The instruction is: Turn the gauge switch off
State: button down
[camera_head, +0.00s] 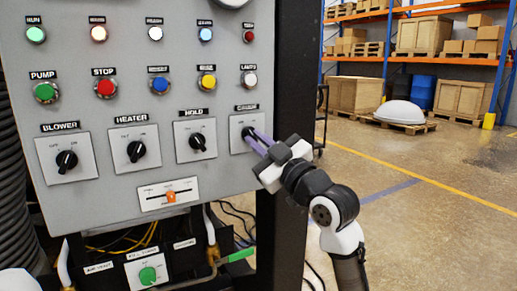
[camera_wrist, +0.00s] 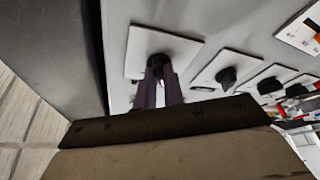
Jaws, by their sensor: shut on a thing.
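The gauge switch (camera_head: 247,132) is a black rotary knob on a white plate at the right end of the row of knobs on the grey panel. Its label above is small and partly legible. My gripper (camera_head: 254,136) reaches it from the lower right, with its purple fingers at the knob. In the wrist view the two fingers (camera_wrist: 160,72) are closed on the sides of the black gauge knob (camera_wrist: 161,59). The fingers hide part of the knob, so its pointer direction cannot be told.
Left of it are the hold knob (camera_head: 197,141), heater knob (camera_head: 135,151) and blower knob (camera_head: 67,160). An orange slider (camera_head: 171,196) sits below, with buttons above. A dark post (camera_head: 295,90) stands right of the panel. Open floor lies further right.

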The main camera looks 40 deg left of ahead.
dwell(0.4)
jog(key=c, duration=1.5)
grip_release()
jog(key=b+v, duration=0.1)
jog(key=v, duration=1.3)
jog(key=shift+b, duration=0.4)
jog(key=shift+a, duration=0.1)
